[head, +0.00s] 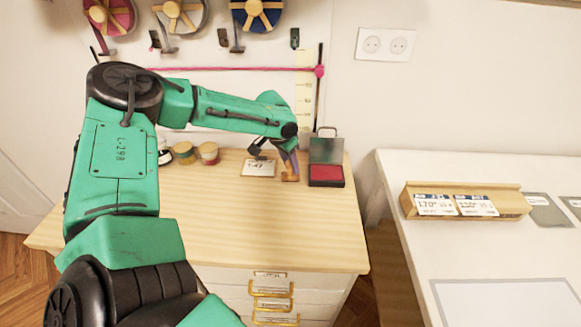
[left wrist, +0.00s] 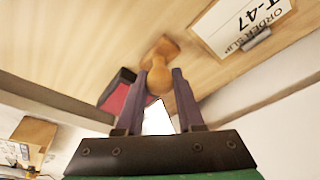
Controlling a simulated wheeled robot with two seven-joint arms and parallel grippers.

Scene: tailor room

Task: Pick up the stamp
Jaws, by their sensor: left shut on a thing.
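The wooden stamp (left wrist: 160,74) shows in the left wrist view with its round handle between the two fingers of my left gripper (left wrist: 160,85). In the head view my left gripper (head: 286,163) is at the back of the wooden table, and the stamp (head: 290,177) shows just below its fingers. The gripper is shut on the stamp's handle. Whether the stamp's base touches the table I cannot tell. My right gripper is not in view.
A red ink pad (head: 326,174) with a raised dark lid stands right of the stamp. An order slip (head: 258,169) lies left of it. Small round jars (head: 208,153) stand farther left. A white table (head: 400,170) with a wooden card holder (head: 505,203) is at right.

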